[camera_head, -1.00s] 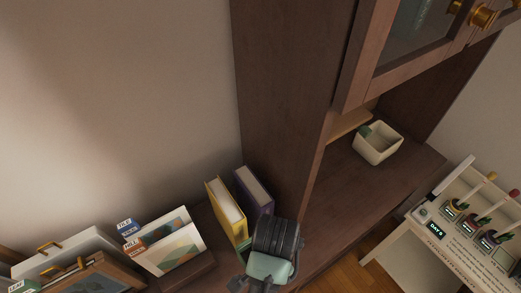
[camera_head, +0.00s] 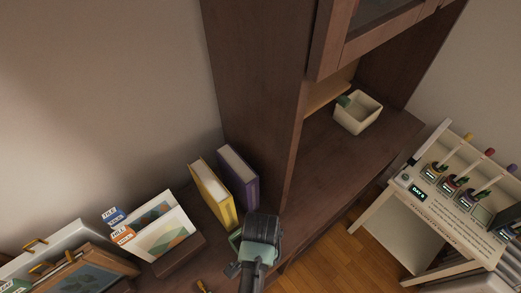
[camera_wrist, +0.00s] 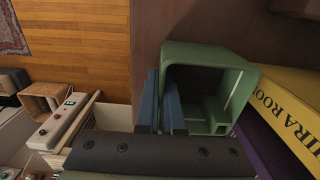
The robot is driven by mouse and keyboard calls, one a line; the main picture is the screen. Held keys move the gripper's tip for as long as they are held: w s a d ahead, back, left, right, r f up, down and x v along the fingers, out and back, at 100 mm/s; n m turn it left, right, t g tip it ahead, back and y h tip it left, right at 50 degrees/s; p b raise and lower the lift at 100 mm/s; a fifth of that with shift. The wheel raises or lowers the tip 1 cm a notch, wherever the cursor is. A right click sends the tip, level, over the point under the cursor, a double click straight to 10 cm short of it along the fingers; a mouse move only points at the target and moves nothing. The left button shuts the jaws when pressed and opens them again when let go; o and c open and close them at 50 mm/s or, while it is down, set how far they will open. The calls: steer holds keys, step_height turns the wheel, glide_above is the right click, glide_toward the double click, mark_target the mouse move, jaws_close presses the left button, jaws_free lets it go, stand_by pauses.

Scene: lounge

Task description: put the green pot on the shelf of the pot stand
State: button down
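The green pot (camera_wrist: 215,54) is a square, open pot, seen from its mouth in the wrist view. In the head view only a sliver of it (camera_head: 235,240) shows beside the books, mostly hidden by my gripper (camera_head: 258,255). The blue fingers of my gripper (camera_wrist: 162,103) sit close together across the pot's near-left wall, one outside and one inside; they look shut on it. A white stand (camera_head: 387,213) with a panel marked DAY 6 is at the right; I cannot tell for sure whether it is the pot stand.
A yellow book (camera_head: 213,193) and a purple book (camera_head: 240,178) stand right beside the pot. File folders (camera_head: 160,232) are to the left. A dark wooden cabinet (camera_head: 265,90) rises behind, with a cream pot (camera_head: 358,113) in its bay. Wooden floor (camera_head: 335,250) is open at lower right.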

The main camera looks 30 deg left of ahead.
steer(key=c, duration=1.1)
jaws_free()
steer(key=shift+f, duration=0.1)
steer(key=shift+o, duration=0.2)
